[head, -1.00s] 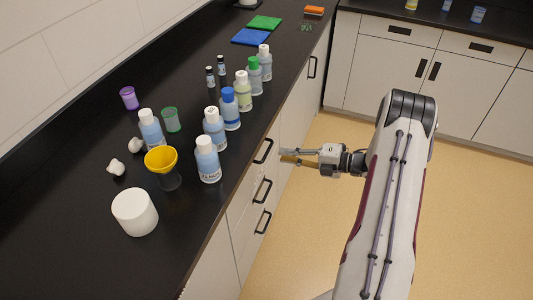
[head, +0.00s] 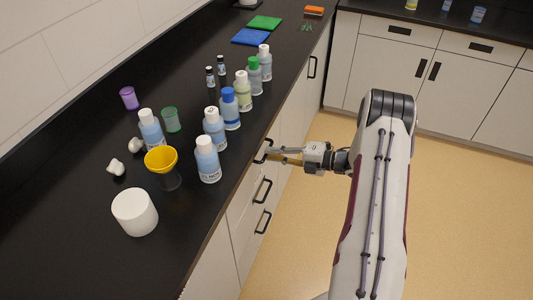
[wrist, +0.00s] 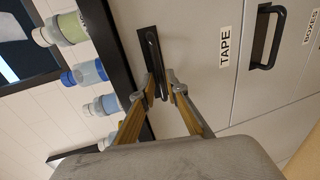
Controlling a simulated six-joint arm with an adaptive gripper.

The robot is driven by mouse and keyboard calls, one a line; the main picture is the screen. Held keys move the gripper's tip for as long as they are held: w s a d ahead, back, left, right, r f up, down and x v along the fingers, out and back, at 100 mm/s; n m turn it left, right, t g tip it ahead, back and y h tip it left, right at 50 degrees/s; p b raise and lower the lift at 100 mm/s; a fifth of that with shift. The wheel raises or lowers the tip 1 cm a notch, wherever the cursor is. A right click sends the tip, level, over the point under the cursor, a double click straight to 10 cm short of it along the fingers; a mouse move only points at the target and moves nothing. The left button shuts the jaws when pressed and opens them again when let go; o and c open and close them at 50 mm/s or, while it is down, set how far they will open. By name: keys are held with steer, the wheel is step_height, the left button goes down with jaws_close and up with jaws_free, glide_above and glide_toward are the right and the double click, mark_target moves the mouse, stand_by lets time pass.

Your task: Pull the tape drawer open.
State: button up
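The tape drawer is the top drawer under the black counter; its front (wrist: 205,75) carries the label TAPE (wrist: 225,46). Its dark bar handle (wrist: 152,50) shows in the wrist view and is partly covered by my gripper in the head view (head: 266,144). My gripper (wrist: 162,88) is at this handle, one fingertip on each side of the bar. The fingers stand apart with the bar between them; firm contact is not clear. The drawer looks closed, flush with the cabinet.
Lower drawers have similar handles (head: 263,190), one close beside my gripper in the wrist view (wrist: 266,38). Bottles (head: 208,160), a yellow funnel (head: 161,158) and a white cylinder (head: 135,212) stand on the counter (head: 75,240). The floor (head: 300,230) before the drawers is clear.

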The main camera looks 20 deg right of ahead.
steer(key=shift+x, duration=1.4)
jaws_close()
steer(key=f+v, duration=0.3)
steer(key=v, duration=1.2)
steer(key=s+d+f+v, duration=0.1)
steer(key=f+v, duration=0.2)
steer(key=v, duration=1.2)
steer(key=shift+d+f, duration=0.15)
steer(key=shift+f, duration=0.05)
steer(key=shift+s, duration=0.1)
jaws_free()
